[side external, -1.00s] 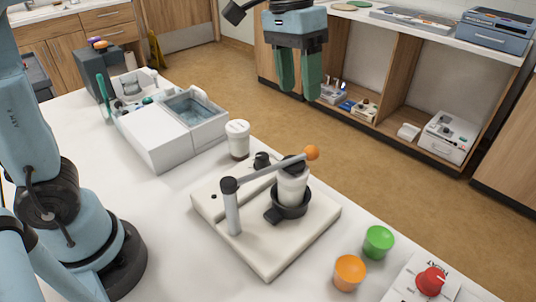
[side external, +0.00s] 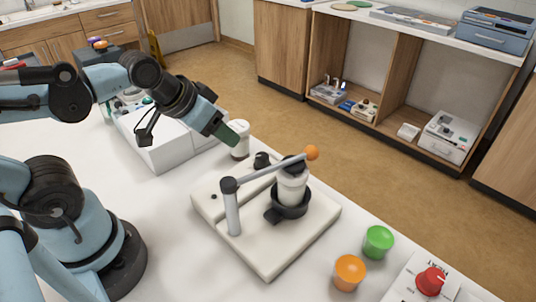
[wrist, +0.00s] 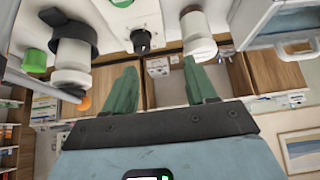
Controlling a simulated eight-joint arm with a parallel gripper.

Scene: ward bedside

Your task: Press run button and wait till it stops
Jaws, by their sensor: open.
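A white press base (side external: 265,245) stands on the table with a lever (side external: 265,173) ending in an orange ball, above a white cup (side external: 291,187) in a black ring. A black knob (side external: 262,160) stands at the base's back edge; it also shows in the wrist view (wrist: 142,40). I cannot make out a marked run button. My gripper (side external: 238,133) tilts down to the right, above the table behind the base, near the knob and a white-lidded jar (side external: 240,152). In the wrist view, its green fingers (wrist: 160,88) are apart with nothing between them.
A white box with a grey basin (side external: 165,140) stands behind the base, partly hidden by my arm. Green (side external: 378,241) and orange (side external: 349,271) cups and a panel with a red knob (side external: 430,281) are at front right.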

